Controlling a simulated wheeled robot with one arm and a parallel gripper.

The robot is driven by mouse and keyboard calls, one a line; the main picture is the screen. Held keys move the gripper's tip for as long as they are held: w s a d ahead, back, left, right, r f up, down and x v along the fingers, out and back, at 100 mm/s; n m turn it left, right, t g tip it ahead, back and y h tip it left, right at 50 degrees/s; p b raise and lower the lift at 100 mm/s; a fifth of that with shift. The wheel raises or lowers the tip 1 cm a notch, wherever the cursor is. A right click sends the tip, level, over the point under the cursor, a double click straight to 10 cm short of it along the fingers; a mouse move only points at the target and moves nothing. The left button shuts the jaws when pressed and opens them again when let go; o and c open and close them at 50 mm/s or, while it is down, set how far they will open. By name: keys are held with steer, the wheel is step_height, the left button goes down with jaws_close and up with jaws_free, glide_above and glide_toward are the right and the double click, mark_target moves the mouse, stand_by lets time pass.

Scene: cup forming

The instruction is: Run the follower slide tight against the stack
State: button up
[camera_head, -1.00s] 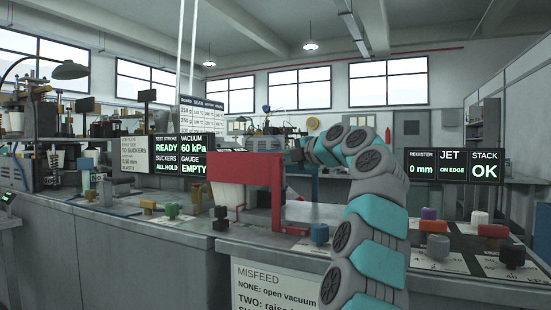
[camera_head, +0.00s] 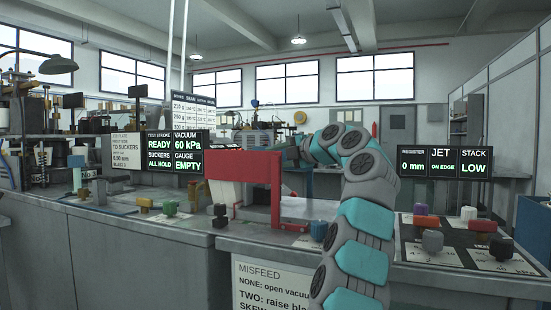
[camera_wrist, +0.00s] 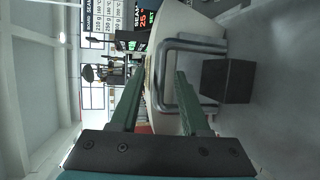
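In the wrist view my gripper (camera_wrist: 158,75) has its two green fingers apart. The end of a bent metal loop handle (camera_wrist: 190,45) shows between them; I cannot tell whether either finger touches it. A dark block (camera_wrist: 228,80) sits within the loop's right side, possibly part of the follower slide. A large pale surface (camera_wrist: 180,65) lies behind the handle; I cannot tell if it is the stack. In the head view my gripper's fingers are hidden beyond the red frame (camera_head: 245,165). The stack sign (camera_head: 474,162) reads LOW.
A bench carries the red frame, with a white body (camera_head: 222,190) at its left. Coloured knobs stand on the right panel, including a grey one (camera_head: 432,241). Signs (camera_head: 175,152) read READY, 60 kPa, ALL HOLD and EMPTY.

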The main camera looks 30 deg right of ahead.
steer(key=b+v, duration=0.1)
steer(key=v, duration=0.6)
steer(key=shift+s, duration=0.4)
steer(key=shift+d, duration=0.15)
